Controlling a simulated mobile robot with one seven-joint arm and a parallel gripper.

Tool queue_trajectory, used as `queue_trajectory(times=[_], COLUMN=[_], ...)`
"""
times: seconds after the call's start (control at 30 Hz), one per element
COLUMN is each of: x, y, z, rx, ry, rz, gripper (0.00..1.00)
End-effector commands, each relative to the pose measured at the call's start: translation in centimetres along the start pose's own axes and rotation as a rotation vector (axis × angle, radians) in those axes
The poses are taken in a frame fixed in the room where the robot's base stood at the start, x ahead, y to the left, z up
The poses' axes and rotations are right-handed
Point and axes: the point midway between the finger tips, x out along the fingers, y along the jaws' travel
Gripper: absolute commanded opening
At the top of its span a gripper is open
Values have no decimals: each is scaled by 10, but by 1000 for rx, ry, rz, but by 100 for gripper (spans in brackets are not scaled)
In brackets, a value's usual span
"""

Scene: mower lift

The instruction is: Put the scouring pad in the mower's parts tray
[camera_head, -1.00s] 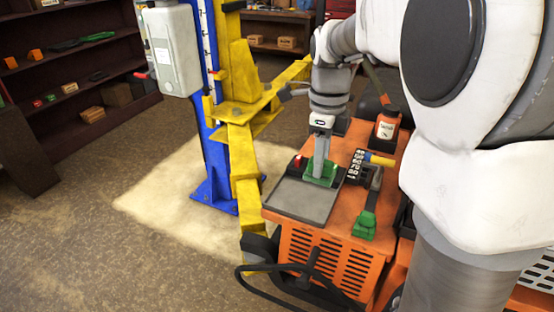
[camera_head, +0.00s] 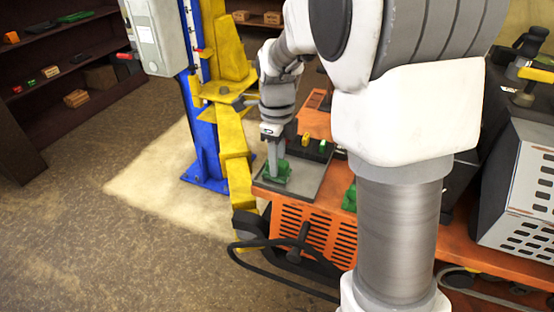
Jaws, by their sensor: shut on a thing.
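The mower's parts tray (camera_head: 309,178) is a shallow grey tray on the orange mower deck, in the middle of the head view. My gripper (camera_head: 275,170) points down at the tray's left side. It is shut on a green thing, which I take to be the scouring pad (camera_head: 283,179). The pad appears within the tray's outline, low over its floor or touching it; I cannot tell which. The gripper's fingers hide part of the pad.
Another green item (camera_head: 350,198) lies right of the tray, partly hidden by my arm. A yellow lift arm (camera_head: 236,160) and blue post (camera_head: 206,150) stand close on the left.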

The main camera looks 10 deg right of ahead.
Motion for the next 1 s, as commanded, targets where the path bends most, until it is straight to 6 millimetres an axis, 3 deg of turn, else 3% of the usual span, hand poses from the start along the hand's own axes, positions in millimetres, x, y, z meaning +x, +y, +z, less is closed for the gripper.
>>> queue_trajectory(times=[0.13,0.17,0.3,0.7,1.0], x=[4,3,3,-5,-64], y=[0,0,0,0,-1], z=[0,0,0,0,1], rx=[0,0,-1,-1,-2], ry=[0,0,0,-1,-3], rz=[0,0,0,-2,-5], gripper=[0,37,62,64,64])
